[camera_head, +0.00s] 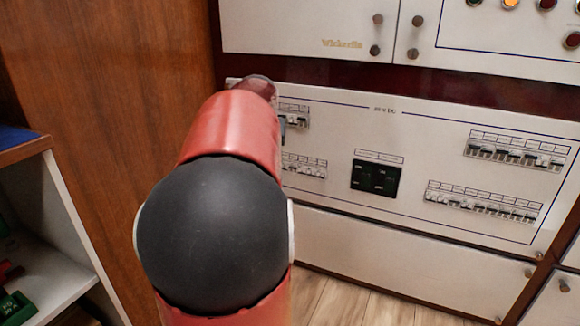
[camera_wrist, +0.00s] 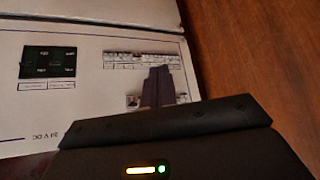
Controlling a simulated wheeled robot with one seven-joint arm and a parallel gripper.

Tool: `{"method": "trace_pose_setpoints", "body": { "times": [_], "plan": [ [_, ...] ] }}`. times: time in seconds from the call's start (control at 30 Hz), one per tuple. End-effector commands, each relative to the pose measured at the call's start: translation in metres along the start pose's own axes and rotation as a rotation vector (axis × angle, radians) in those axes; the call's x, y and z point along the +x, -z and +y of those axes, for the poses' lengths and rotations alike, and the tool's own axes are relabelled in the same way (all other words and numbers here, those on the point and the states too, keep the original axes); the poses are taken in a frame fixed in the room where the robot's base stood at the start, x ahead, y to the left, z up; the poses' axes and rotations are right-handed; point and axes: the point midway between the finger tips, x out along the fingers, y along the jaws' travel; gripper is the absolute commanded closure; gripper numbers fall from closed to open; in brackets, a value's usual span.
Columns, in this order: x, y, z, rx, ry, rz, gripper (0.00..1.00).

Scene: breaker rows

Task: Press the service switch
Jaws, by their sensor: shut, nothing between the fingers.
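The white breaker panel (camera_head: 340,125) carries several rows of small switches. The labels are too small to read, so I cannot tell which one is the service switch. My gripper (camera_wrist: 158,72) is shut and empty in the wrist view, where the picture is turned over. Its fingers stand in front of the upper left breaker row (camera_head: 296,116) and hide its middle. Their tips reach toward the lower left breaker row (camera_wrist: 118,57). I cannot tell whether they touch the panel. In the head view my arm hides most of the gripper and the panel's left end.
A black four-part module (camera_head: 375,179) sits mid-panel. Two more breaker rows (camera_head: 515,152) (camera_head: 482,201) are on the right. A wooden side wall (camera_head: 120,90) and a shelf (camera_head: 50,265) stand left. Round knobs (camera_head: 375,50) stick out above the panel.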

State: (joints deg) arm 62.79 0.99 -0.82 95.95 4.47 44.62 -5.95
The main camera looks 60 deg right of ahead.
Motion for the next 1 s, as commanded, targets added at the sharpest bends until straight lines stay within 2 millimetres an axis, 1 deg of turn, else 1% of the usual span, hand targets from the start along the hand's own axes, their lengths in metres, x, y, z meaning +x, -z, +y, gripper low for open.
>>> {"method": "trace_pose_setpoints", "body": {
  "times": [0.03, 0.07, 0.1, 0.17, 0.2, 0.27, 0.3, 0.4, 0.5, 0.6, 0.67, 0.73, 1.0],
  "plan": [
    [0.019, 0.005, 0.04, 0.053, -0.044, 0.007, 1.0],
    [0.026, 0.009, 0.061, 0.081, -0.067, 0.013, 1.0],
    [0.035, 0.013, 0.09, 0.116, -0.097, 0.022, 1.0],
    [0.047, 0.016, 0.136, 0.168, -0.143, 0.034, 1.0],
    [0.053, 0.017, 0.166, 0.2, -0.173, 0.043, 1.0],
    [0.06, 0.015, 0.209, 0.245, -0.215, 0.055, 1.0],
    [0.063, 0.012, 0.236, 0.273, -0.241, 0.062, 1.0],
    [0.068, 0.002, 0.292, 0.33, -0.295, 0.076, 1.0],
    [0.069, -0.006, 0.332, 0.367, -0.333, 0.087, 1.0],
    [0.069, -0.012, 0.353, 0.387, -0.355, 0.093, 1.0],
    [0.068, -0.013, 0.359, 0.392, -0.361, 0.095, 1.0],
    [0.068, -0.014, 0.361, 0.395, -0.363, 0.095, 1.0],
    [0.069, -0.014, 0.361, 0.394, -0.362, 0.094, 1.0]
  ]
}}
